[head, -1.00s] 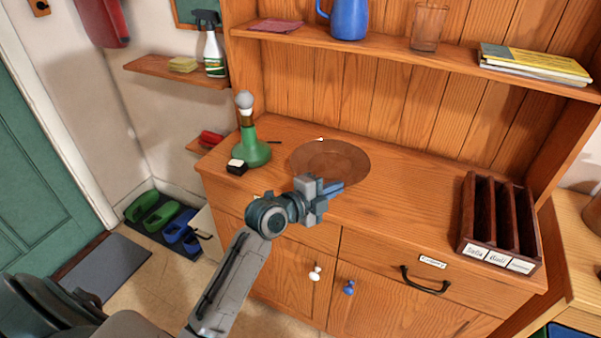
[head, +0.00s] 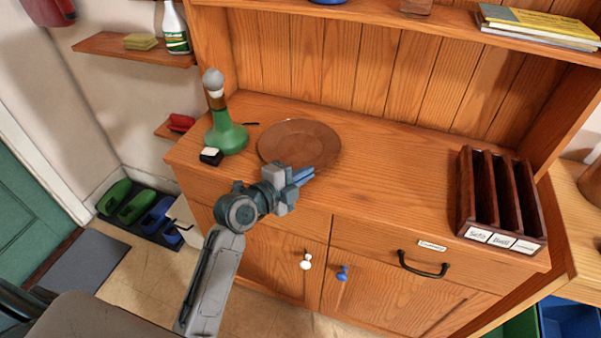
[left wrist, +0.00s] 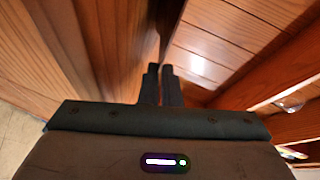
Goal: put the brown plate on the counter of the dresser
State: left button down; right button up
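The brown plate (head: 298,140) is a round, shallow disc over the left part of the dresser's counter (head: 385,185). My left gripper (head: 302,176) is at the plate's near rim, its blue-grey fingers pointing right. In the left wrist view the fingers (left wrist: 161,84) are close together, with the plate (left wrist: 171,22) showing as a thin brown strip, nearly edge-on, running out from between them. The gripper looks shut on the rim. I cannot tell whether the plate touches the counter or hangs just above it. My right gripper is not in view.
A dark labelled sorter (head: 497,205) stands at the counter's right. Mid-counter is clear. A shelf (head: 400,25) runs above.

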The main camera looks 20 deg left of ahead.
pick_arm(q)
jog(key=shift+s+r, duration=0.15)
jog(key=shift+s, duration=0.05)
jog(key=c, duration=1.9)
grip_release()
jog(key=shift+c, duration=0.2)
